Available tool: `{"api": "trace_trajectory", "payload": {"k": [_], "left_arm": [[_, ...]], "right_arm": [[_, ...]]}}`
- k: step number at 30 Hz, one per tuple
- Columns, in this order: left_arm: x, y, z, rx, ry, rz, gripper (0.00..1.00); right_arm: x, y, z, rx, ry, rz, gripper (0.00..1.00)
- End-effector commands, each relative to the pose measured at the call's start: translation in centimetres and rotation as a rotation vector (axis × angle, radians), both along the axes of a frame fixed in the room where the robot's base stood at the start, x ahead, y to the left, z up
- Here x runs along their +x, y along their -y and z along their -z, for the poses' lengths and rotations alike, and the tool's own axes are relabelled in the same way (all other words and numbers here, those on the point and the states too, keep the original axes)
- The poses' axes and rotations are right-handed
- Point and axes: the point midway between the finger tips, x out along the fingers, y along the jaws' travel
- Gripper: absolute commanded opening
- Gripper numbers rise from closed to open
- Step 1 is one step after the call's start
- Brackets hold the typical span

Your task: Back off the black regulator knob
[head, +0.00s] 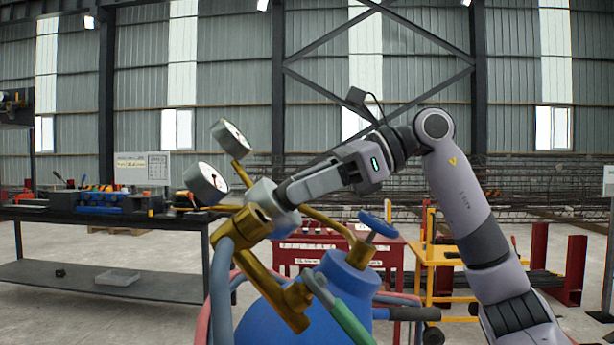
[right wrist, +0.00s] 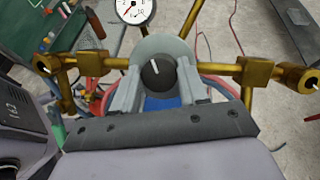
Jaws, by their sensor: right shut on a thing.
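The black regulator knob (right wrist: 158,76) has a white line and faces my camera in the right wrist view. It sits on the round grey regulator body (right wrist: 152,46), which joins brass fittings (right wrist: 90,63). My right gripper (right wrist: 159,84) has one finger on each side of the knob and is shut on it. In the head view, my right gripper (head: 284,196) reaches the regulator body (head: 262,194) from the right and hides the knob. Two round gauges (head: 206,182) stand on the regulator. My left gripper is not in view.
A blue cylinder (head: 335,284) with a blue handwheel (head: 380,226) stands below the regulator. Hoses (head: 221,280) hang close by. A dark workbench (head: 120,217) is at left, a red cabinet (head: 335,258) behind, and a yellow frame (head: 440,252) at right.

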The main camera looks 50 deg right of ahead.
Motion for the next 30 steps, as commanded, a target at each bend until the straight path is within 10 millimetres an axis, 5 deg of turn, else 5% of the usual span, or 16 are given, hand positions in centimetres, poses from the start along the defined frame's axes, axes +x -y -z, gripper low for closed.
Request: {"api": "trace_trajectory", "payload": {"k": [13, 30], "left_arm": [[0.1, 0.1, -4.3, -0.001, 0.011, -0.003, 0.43], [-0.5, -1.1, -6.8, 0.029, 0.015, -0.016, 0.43]], "right_arm": [[0.2, 0.1, -0.5, -0.247, 0.195, -0.27, 0.13], [0.3, 0.0, -0.6, -0.571, 0.455, -0.621, 0.13]]}}
